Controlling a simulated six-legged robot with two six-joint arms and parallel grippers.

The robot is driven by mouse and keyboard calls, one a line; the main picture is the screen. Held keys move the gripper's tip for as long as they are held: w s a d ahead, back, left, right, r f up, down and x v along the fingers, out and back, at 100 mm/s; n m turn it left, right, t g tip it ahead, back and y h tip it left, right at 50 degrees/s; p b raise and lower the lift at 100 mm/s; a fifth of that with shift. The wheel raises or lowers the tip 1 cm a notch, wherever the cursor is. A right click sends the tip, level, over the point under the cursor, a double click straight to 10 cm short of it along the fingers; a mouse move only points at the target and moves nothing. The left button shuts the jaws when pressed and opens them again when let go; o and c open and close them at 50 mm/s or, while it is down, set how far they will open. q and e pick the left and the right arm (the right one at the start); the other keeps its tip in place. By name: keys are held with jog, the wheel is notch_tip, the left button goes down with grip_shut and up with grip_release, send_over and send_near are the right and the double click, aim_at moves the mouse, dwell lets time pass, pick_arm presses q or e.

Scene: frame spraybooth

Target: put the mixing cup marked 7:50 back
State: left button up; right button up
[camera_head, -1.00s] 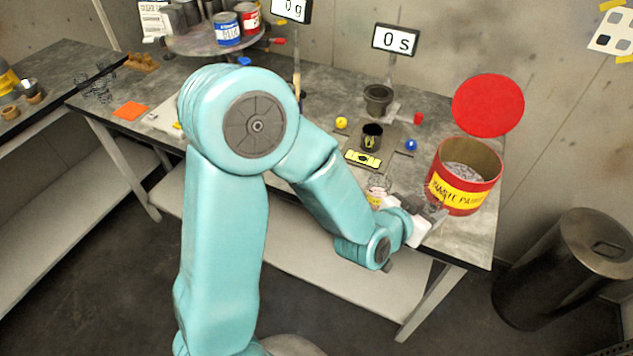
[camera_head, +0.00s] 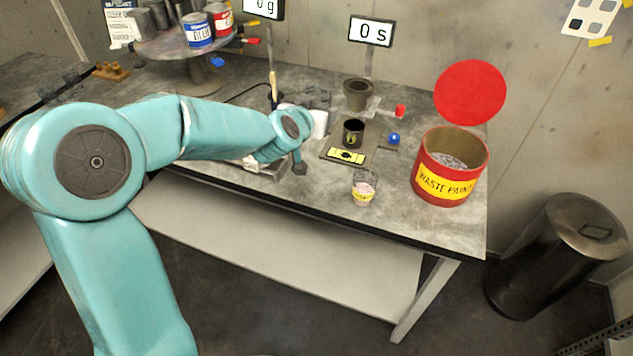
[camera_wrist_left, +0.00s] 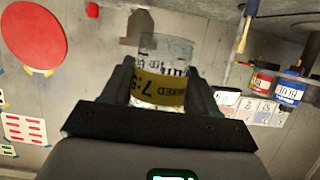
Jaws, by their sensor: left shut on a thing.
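A clear mixing cup (camera_wrist_left: 160,92) with a yellow band sits between the two dark fingers of my left gripper (camera_wrist_left: 160,75) in the left wrist view. Its band appears upside down there and reads "MIXED 7:5", the rest hidden. In the head view my left gripper (camera_head: 320,98) is over the bench, left of the grey pot, and the held cup cannot be made out. Another clear cup (camera_head: 364,188) with pinkish contents and a yellow label stands upright near the bench's front edge, apart from the gripper; its label is too small to read. My right gripper is not in view.
A black cup (camera_head: 353,133) stands on a dark plate behind a yellow-marked strip (camera_head: 346,156). The open red waste paint bucket (camera_head: 449,178) is at right. A turntable (camera_head: 180,42) holds paint cans at back left. The bench front right is clear.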

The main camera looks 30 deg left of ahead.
pick_arm(q)
notch_tip(320, 180, down, 18)
jog(key=shift+w+f+b, duration=0.1)
jog(key=shift+b, duration=0.55)
jog(key=shift+w+f, duration=0.2)
jog(key=shift+f, duration=0.15)
jog(key=shift+s, duration=0.15)
jog(key=shift+f+b, duration=0.15)
jog(key=shift+b, duration=0.2)
jog(key=o, duration=1.1)
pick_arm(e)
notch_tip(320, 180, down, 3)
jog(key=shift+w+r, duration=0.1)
